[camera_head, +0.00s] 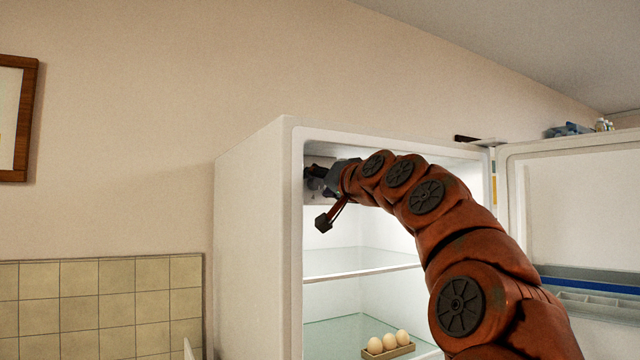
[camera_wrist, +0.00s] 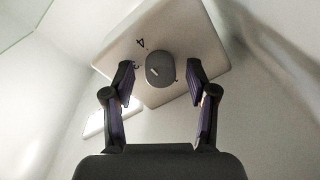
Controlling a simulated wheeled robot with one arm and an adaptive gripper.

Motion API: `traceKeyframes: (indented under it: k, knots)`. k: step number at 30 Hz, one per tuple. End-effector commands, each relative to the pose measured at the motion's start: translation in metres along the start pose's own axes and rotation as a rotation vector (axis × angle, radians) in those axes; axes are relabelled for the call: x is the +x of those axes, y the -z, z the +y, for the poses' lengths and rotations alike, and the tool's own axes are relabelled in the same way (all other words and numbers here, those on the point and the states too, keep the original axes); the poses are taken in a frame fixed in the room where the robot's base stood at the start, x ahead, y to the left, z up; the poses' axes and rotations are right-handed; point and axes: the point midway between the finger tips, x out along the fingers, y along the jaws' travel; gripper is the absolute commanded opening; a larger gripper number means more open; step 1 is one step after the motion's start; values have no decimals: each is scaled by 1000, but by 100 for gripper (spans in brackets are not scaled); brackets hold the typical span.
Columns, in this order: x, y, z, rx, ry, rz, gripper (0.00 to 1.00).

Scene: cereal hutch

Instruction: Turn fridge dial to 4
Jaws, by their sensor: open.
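The fridge dial (camera_wrist: 160,69) is a round grey knob on a white housing (camera_wrist: 185,30) in the wrist view. A short light mark shows on its face, pointing up and left. A black numeral 4 (camera_wrist: 140,44) is printed on the housing, up and left of the knob. Other marks beside the knob are too small to read. My gripper (camera_wrist: 161,74) is open, one finger on each side of the dial, with gaps visible between fingers and knob. In the head view my gripper (camera_head: 318,180) is inside the upper left of the open fridge (camera_head: 250,230); the dial is not clear there.
The fridge door (camera_head: 570,210) stands open at the right. Glass shelves (camera_head: 350,262) lie below my arm, and a holder with eggs (camera_head: 388,350) sits on the lower one. The fridge's left wall and ceiling are close to my gripper.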

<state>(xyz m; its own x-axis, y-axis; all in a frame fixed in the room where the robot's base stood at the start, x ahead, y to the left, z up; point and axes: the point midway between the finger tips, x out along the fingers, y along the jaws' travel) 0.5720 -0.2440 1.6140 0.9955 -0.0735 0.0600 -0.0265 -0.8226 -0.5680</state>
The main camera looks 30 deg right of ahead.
Motion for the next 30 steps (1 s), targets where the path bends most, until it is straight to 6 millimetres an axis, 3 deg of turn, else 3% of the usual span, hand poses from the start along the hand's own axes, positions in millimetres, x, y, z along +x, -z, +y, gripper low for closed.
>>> traceKeyframes:
  k: [11,30]
  knots:
    - [-9,1,0,0,0,2,57]
    - [-83,0,0,0,0,1,57]
